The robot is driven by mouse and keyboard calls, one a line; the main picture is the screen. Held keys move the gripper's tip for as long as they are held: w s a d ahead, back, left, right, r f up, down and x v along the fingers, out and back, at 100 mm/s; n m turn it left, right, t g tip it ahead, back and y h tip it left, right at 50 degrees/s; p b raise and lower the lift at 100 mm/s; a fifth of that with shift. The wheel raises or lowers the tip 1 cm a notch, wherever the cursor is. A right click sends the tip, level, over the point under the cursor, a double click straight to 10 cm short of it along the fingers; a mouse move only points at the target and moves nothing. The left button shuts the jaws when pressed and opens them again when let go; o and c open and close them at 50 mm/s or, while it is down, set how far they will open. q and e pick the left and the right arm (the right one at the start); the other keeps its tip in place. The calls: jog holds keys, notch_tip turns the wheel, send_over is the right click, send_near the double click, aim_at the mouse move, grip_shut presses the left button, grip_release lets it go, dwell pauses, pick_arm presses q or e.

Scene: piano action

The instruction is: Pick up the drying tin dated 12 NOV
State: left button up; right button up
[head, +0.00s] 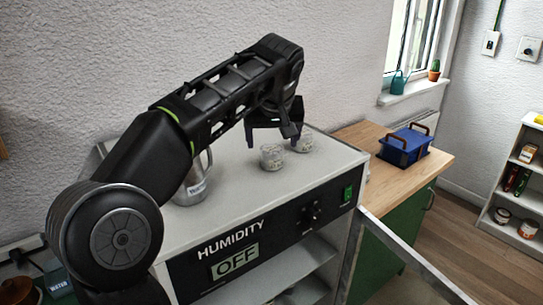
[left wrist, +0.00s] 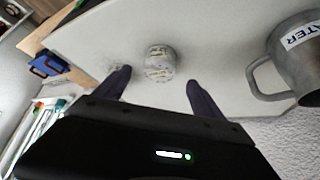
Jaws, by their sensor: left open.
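Two small pale round tins stand on the white cabinet top in the head view, a front one (head: 271,157) and one behind it to the right (head: 301,141). My left gripper (head: 275,140) is open and points down close to them. In the left wrist view, one tin (left wrist: 160,62) stands ahead between the spread fingertips (left wrist: 159,78), with no visible grip on it. A second pale tin there is partly hidden by the left finger. Marks show on the tins, but I cannot read a date. My right gripper is not in view.
A metal jug marked WATER (left wrist: 299,65) stands on the cabinet, beside my left arm in the head view. The cabinet (head: 237,257) reads HUMIDITY OFF, and its door (head: 412,262) hangs open. A blue crate (head: 405,146) sits on the wooden counter (head: 362,137) to the right.

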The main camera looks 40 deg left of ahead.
aim_at(272, 150)
pick_arm(q)
jog(key=shift+x, duration=1.1)
jog(key=shift+w+a+f+p, duration=0.2)
jog(key=shift+w+f+p, duration=0.1)
jog(key=shift+f+p, duration=0.15)
jog(key=p+x, duration=0.1)
jog(key=x, duration=0.3)
jog(key=c, duration=1.5)
